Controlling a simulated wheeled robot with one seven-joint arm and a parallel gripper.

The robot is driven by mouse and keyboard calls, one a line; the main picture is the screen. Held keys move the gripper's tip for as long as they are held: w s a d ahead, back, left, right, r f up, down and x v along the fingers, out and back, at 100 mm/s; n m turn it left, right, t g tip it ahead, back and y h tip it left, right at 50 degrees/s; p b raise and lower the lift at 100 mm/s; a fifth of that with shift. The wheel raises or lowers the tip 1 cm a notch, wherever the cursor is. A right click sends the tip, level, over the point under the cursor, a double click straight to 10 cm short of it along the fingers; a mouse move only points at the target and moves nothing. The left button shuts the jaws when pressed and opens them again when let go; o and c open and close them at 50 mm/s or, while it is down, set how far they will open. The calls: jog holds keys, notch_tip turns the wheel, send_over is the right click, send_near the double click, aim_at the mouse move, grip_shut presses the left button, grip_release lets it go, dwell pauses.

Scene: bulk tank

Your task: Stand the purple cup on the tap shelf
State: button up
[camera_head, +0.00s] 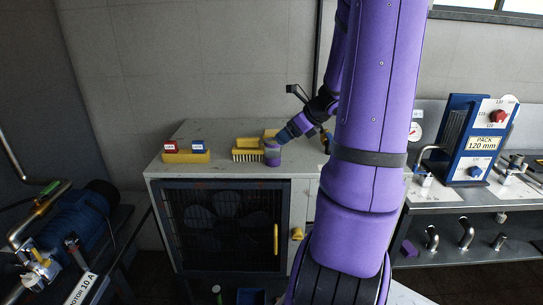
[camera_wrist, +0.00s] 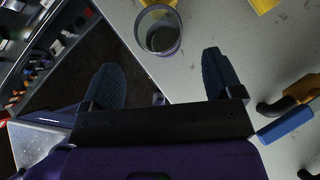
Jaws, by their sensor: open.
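The purple cup (camera_head: 272,157) stands upright on the grey cabinet top, near its front edge. In the wrist view I look down past its pale rim into the cup (camera_wrist: 160,38). My gripper (camera_wrist: 163,80) is open and empty, with its two dark blue fingers spread. The cup is ahead of the fingertips, roughly in line with the gap between them and not between them. In the head view my gripper (camera_head: 288,131) is just to the right of the cup. A steel shelf (camera_head: 475,252) with several bent taps is at the right, partly hidden by my arm.
A yellow brush (camera_head: 247,155) lies left of the cup. A yellow block (camera_head: 186,157) with red and blue labelled pieces stands further left. A blue-handled tool (camera_wrist: 285,124) lies right of my gripper in the wrist view. Pump equipment (camera_head: 75,218) stands at the left.

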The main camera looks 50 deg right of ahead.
aim_at(273, 153)
jog(key=shift+x, duration=3.7)
jog(key=shift+c, duration=0.2)
jog(key=shift+r, duration=0.1)
jog(key=c, duration=1)
